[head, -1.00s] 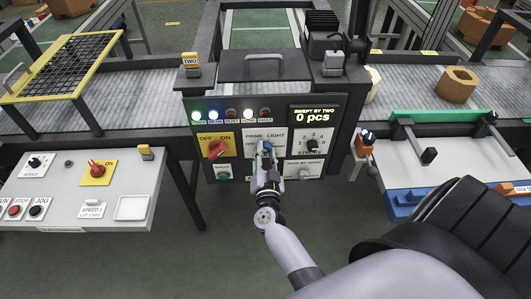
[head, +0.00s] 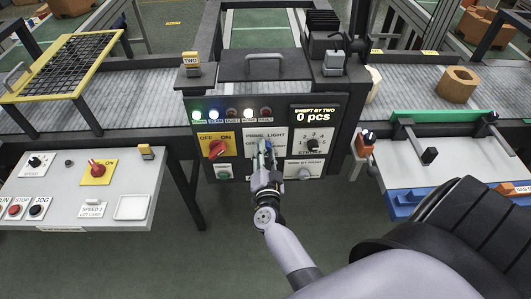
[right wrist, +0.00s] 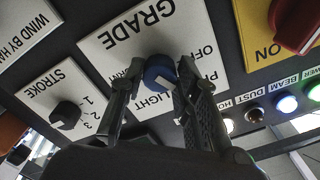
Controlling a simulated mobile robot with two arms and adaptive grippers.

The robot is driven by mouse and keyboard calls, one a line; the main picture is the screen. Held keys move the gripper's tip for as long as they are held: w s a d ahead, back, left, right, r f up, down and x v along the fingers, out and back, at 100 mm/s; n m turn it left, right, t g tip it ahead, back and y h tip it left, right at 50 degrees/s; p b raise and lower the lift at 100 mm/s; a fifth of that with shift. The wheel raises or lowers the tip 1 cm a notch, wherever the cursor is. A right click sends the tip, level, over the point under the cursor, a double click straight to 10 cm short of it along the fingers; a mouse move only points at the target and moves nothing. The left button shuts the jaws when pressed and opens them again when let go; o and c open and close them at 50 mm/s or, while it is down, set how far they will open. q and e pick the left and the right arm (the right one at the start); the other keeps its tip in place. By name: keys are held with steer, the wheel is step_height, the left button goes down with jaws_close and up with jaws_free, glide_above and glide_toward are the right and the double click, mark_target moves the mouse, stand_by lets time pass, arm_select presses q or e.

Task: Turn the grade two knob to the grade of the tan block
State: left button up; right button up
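The grade knob is blue with a pale pointer mark (right wrist: 158,72). It sits on a white plate lettered GRADE, PRIME, LIGHT and OFF, upside down in the right wrist view. My right gripper (right wrist: 160,75) has one fingertip on each side of the knob, very close to it; I cannot tell whether both press on it. In the head view my right gripper (head: 264,152) covers most of this knob on the dark control panel. A tan block (head: 458,85) with a hollow top lies on the belt at the right. My left gripper is not in view.
A red knob (head: 217,149) on a yellow plate is left of the grade plate. A black stroke knob (head: 313,144) is to its right. Indicator lamps (head: 231,114) run above. A pale rounded piece (head: 374,84) is partly hidden beside the machine.

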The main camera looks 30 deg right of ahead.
steer(key=o, duration=0.4)
steer(key=shift+o, duration=0.2)
